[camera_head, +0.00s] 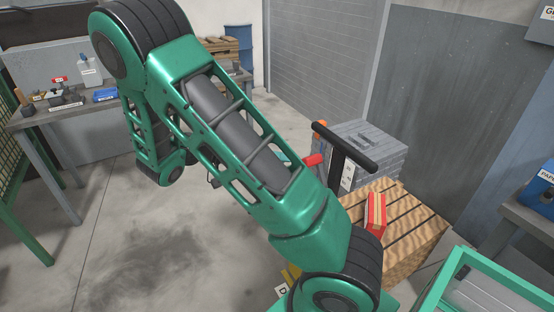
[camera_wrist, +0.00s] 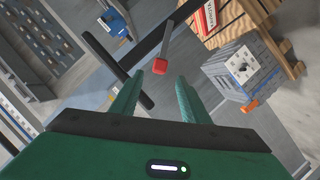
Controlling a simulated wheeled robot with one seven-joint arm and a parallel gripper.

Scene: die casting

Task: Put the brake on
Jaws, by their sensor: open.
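A red-tipped lever, which looks like the brake, shows in the wrist view (camera_wrist: 159,66) just beyond and between my fingertips. Its red end also shows in the head view (camera_head: 315,160), left of the black post. A black T-shaped handle (camera_head: 345,148) stands upright beside it; in the wrist view its crossbar (camera_wrist: 117,69) lies left of the red end. My gripper (camera_wrist: 155,80) is open, with its two green fingers apart and nothing visibly held. I cannot tell whether a finger touches the lever. In the head view my green arm hides most of the gripper.
A wooden pallet or crate (camera_head: 413,229) carries a red box (camera_head: 375,212). A grey block-shaped unit (camera_head: 372,139) with an orange part stands behind the handle. A workbench (camera_head: 60,112) is at left, a blue bin (camera_head: 541,192) at right. The floor at left is clear.

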